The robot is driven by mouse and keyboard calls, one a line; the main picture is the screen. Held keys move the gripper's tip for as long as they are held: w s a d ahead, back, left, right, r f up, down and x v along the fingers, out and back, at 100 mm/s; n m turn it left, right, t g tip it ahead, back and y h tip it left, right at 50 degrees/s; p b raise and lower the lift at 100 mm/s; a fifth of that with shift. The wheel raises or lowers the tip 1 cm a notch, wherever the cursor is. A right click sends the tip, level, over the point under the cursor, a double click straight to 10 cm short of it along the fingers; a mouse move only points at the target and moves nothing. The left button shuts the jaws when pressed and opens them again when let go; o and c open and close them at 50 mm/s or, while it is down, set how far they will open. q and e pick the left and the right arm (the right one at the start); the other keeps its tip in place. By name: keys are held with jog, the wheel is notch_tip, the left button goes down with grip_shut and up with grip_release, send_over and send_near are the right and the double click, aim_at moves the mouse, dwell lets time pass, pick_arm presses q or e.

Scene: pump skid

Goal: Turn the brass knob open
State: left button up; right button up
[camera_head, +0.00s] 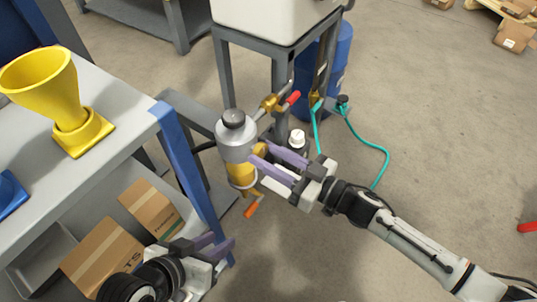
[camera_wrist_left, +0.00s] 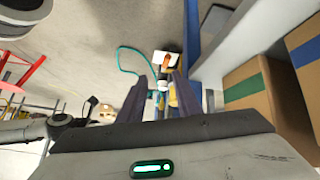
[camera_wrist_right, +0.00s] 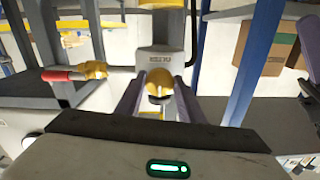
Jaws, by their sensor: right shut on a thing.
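The filter unit (camera_head: 236,140) has a grey head with a dark cap and a yellow bowl. The round brass knob (camera_wrist_right: 159,80) is on its side, between the fingers of my right gripper (camera_wrist_right: 158,100) in the right wrist view. In the head view, the knob (camera_head: 259,150) is partly hidden by that gripper (camera_head: 262,165), which reaches in from the right and is shut on it. My left gripper (camera_head: 226,245) is low beside the workbench leg, apart from the filter. Its purple fingers (camera_wrist_left: 164,85) are parted with nothing held between them.
A red-handled brass valve (camera_head: 280,101) and an orange lever (camera_head: 252,209) are close to the filter. A white-capped bottle (camera_head: 297,140) stands behind my right fingers. The workbench (camera_head: 110,100) with a yellow funnel (camera_head: 50,90) is at left. Cartons (camera_head: 105,255) sit on its lower shelf.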

jog(key=shift+n, duration=0.4)
jog(key=shift+n+p, duration=0.4)
jog(key=shift+n, duration=1.3)
jog(key=n, duration=0.2)
jog(key=shift+d+n+p, duration=0.1)
jog(key=shift+n+p, duration=0.25)
jog(key=shift+n, duration=0.05)
jog(key=n, duration=0.5)
jog(key=shift+w, duration=0.1)
jog(key=n, duration=0.4)
jog(key=shift+b, duration=0.3)
pick_arm(q)
jog(key=shift+a+r, duration=0.25)
jog(key=shift+a, duration=0.05)
pick_arm(e)
jog(key=shift+n, duration=0.7)
pick_arm(q)
jog(key=shift+d, duration=0.1)
pick_arm(e)
jog(key=o, duration=1.1)
jog(key=shift+r, duration=0.1)
jog(key=shift+c, duration=0.2)
